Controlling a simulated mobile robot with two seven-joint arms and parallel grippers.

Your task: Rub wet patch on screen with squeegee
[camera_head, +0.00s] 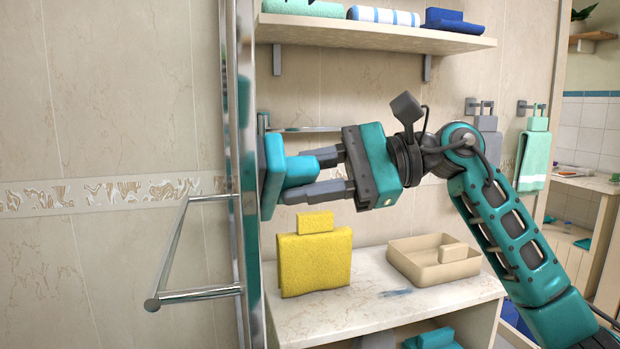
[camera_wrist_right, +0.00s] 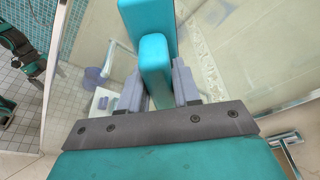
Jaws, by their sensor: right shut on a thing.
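My right gripper (camera_head: 308,175) is shut on the handle of the teal squeegee (camera_head: 272,178) and holds it sideways. In the right wrist view the squeegee (camera_wrist_right: 154,70) stands between both fingers of the gripper (camera_wrist_right: 160,88). The screen (camera_head: 243,240) is seen almost edge-on in the head view as a metal-framed upright panel. The squeegee's broad head is right up close to it; I cannot tell for sure whether it touches. No wet patch can be made out on the screen.
A metal towel bar (camera_head: 185,240) sticks out left of the screen. Below the arm, a counter (camera_head: 340,318) carries a yellow folded item (camera_head: 315,262), a beige tray (camera_head: 432,270) and a small bluish mark. A shelf (camera_head: 385,35) with towels hangs above. A green towel (camera_head: 533,160) hangs at right.

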